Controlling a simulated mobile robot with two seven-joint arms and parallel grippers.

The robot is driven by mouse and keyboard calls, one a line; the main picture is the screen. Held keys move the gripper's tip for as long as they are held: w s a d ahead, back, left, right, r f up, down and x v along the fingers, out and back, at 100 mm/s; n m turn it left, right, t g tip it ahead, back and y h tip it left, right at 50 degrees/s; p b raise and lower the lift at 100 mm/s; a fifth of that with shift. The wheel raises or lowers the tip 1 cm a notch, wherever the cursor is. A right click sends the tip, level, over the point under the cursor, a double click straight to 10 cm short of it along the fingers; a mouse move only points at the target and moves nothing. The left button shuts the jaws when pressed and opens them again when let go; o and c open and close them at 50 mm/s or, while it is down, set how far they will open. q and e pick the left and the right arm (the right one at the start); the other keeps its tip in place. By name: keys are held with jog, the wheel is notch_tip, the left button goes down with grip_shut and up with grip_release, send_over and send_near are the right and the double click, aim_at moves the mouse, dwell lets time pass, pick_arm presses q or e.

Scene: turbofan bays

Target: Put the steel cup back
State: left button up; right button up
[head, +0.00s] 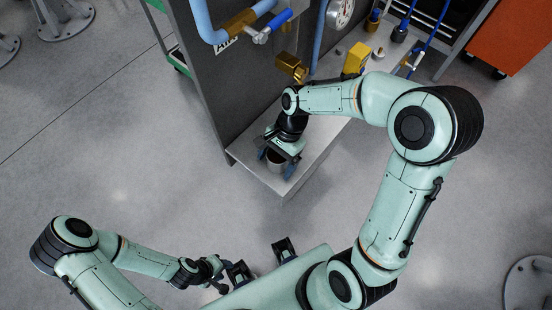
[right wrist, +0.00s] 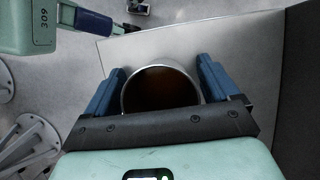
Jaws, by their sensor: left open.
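The steel cup (head: 276,161) is upright at the front end of the grey ledge, between the fingers of my right gripper (head: 276,168). In the right wrist view the cup (right wrist: 161,90) shows its round rim and a dark brownish inside. The blue fingers of my right gripper (right wrist: 160,88) lie against both sides of it. The gripper is shut on the cup. I cannot tell whether the cup's base touches the ledge. My left gripper (head: 221,282) is open and low at the bottom of the head view, far from the cup.
The grey ledge (head: 312,165) runs along a dark panel (head: 228,80). Farther back are a brass fitting (head: 291,67), a yellow block (head: 356,58) and a gauge (head: 341,13). An orange cabinet (head: 512,38) stands at top right.

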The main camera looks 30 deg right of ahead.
jog(key=shift+r, duration=0.1)
jog(key=shift+r, duration=0.3)
pick_arm(q)
jog(key=shift+w+r+p, duration=0.35)
jog(key=shift+r+p, duration=0.15)
jog(key=shift+r, duration=0.1)
jog(key=shift+w+r+p, duration=0.3)
jog(key=shift+r+p, duration=0.15)
jog(key=shift+r, duration=0.1)
pick_arm(e)
jog(key=v, duration=1.1)
jog(key=shift+d+r, duration=0.2)
jog(key=shift+r, duration=0.05)
pick_arm(q)
jog(key=shift+s, duration=0.1)
